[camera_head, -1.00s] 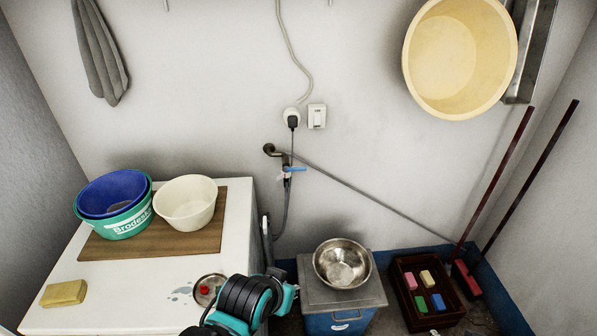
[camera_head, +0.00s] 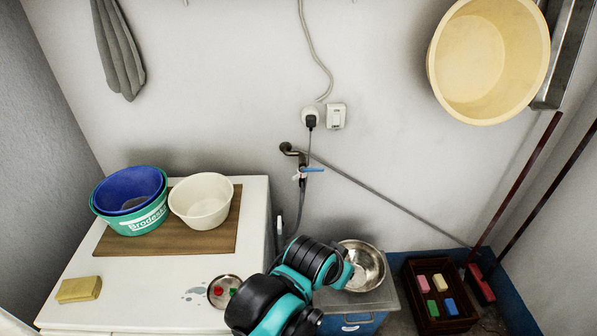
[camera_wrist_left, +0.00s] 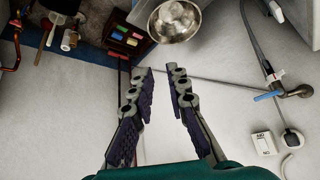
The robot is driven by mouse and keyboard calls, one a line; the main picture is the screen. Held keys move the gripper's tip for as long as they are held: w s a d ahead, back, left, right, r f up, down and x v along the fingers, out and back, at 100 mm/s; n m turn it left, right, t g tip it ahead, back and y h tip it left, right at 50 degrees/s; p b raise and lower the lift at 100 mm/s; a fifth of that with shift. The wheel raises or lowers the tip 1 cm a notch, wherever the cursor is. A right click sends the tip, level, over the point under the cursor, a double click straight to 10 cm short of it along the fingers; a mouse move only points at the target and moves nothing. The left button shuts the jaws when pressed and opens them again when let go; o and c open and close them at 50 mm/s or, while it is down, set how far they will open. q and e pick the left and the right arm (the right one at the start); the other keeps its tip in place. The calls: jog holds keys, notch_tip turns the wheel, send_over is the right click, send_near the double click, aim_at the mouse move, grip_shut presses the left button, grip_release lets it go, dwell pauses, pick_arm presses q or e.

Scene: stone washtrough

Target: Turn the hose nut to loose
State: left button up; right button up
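The wall tap (camera_head: 292,152) has a blue lever (camera_head: 313,170) and stands out from the back wall right of the white cabinet. A small pale hose nut (camera_head: 299,176) shows below the lever, with a grey hose (camera_head: 300,205) hanging from it. In the left wrist view the tap (camera_wrist_left: 297,91), blue lever (camera_wrist_left: 267,97) and pale nut (camera_wrist_left: 274,77) are at the right edge. My left gripper (camera_wrist_left: 160,72) is open and empty, left of the tap in that view. In the head view its fingers are hidden. My right gripper is not in view.
A metal bowl (camera_head: 361,266) sits on a blue bin beside my arm. The white cabinet (camera_head: 140,265) holds basins and a yellow sponge (camera_head: 79,289). A grey pipe (camera_head: 390,204) slants along the wall. A dark crate (camera_head: 462,320) stands on the floor.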

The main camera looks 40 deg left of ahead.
pick_arm(q)
jog(key=w+a+r+p, duration=0.3)
jog(key=w+a+r, duration=0.2)
jog(key=w+r, duration=0.15)
jog(key=m+g+p, duration=0.1)
jog(key=g+p, duration=0.1)
jog(key=p, duration=0.6)
send_over(296, 175)
jog(key=s, duration=0.4)
notch_tip(296, 175, down, 7)
jog(key=shift+h, duration=0.3)
jog(key=b+x, duration=0.2)
jog(key=x, duration=0.5)
jog(key=shift+w+a+f, duration=0.1)
jog(key=shift+w, duration=0.05)
grip_shut()
